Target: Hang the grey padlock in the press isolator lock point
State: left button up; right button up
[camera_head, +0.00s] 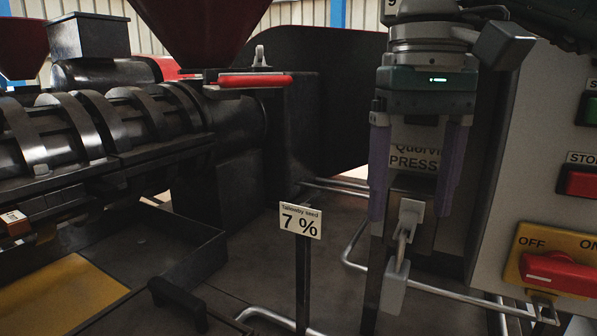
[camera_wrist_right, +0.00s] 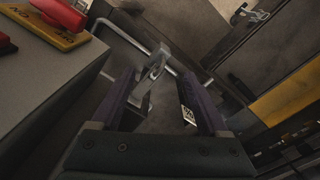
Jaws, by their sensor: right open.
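The grey padlock (camera_head: 394,288) hangs by its shackle from a light hook (camera_head: 411,212) on the dark post under the press sign. The hook also shows in the wrist view (camera_wrist_right: 157,70). My right gripper (camera_head: 410,213) points down with its purple fingers open, one on each side of the hook and post. The padlock body is below the fingertips in the head view. I cannot tell whether the fingers touch anything. The isolator, a yellow plate with a red handle (camera_head: 560,273), is at the right; a small metal lock point (camera_head: 542,301) shows below the handle. My left gripper is not visible.
A grey control panel (camera_head: 530,180) with green and red buttons stands close right of my right gripper. A metal rail (camera_head: 450,293) runs low behind the padlock. A "7 %" sign (camera_head: 300,221) on a post stands left. The black press barrel (camera_head: 100,130) fills the left.

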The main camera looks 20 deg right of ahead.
aim_at(399, 271)
notch_tip(399, 271, down, 9)
jog(key=shift+a+r, duration=0.1)
jog(key=shift+c, duration=0.2)
grip_shut()
dwell(0.6)
dwell(0.5)
grip_release()
dwell(0.3)
